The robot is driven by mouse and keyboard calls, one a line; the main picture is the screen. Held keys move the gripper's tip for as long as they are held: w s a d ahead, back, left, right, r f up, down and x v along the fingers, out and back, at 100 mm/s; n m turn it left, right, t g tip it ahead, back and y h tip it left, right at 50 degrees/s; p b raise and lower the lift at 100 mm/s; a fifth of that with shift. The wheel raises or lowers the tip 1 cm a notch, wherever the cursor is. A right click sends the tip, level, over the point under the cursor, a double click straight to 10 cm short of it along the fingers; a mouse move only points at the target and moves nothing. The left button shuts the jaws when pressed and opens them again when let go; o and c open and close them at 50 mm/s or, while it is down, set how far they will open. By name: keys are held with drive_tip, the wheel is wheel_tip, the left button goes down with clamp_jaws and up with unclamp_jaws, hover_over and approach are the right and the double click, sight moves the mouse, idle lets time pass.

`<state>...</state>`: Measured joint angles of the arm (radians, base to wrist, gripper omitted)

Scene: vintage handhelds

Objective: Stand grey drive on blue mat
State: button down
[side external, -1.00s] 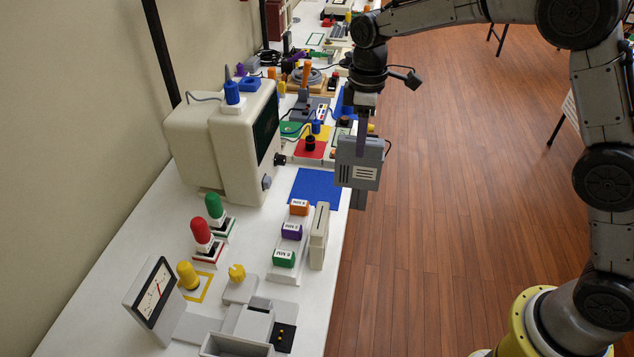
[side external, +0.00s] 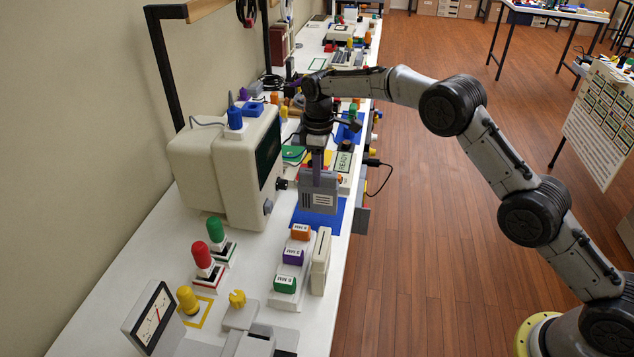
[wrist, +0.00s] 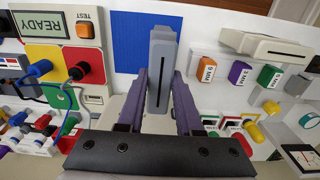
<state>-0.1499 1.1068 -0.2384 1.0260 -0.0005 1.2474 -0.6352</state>
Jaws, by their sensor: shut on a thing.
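The grey drive (side external: 319,199) is a flat box with a slotted face, held upright in my gripper (side external: 318,174). In the wrist view the drive (wrist: 160,70) shows edge-on between the two purple fingers of my gripper (wrist: 160,97). The blue mat (side external: 334,217) lies on the white bench near its right edge, and the drive is over or in front of its left part in the side view. In the wrist view the mat (wrist: 130,42) is beside and behind the drive. I cannot tell whether the drive's lower edge touches the mat.
A cream monitor (side external: 222,165) stands left of the drive. Orange, purple and green labelled blocks (side external: 292,256) and a cream upright box (side external: 320,262) stand close in front of the mat. A READY display panel (side external: 343,163) is behind it.

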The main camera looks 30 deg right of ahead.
drive_tip(key=shift+w+f, duration=0.35)
drive_tip(key=shift+f, duration=1.65)
drive_tip(key=c, duration=0.6)
unclamp_jaws()
wheel_tip(320, 180, up, 11)
drive_tip(key=shift+r, duration=0.65)
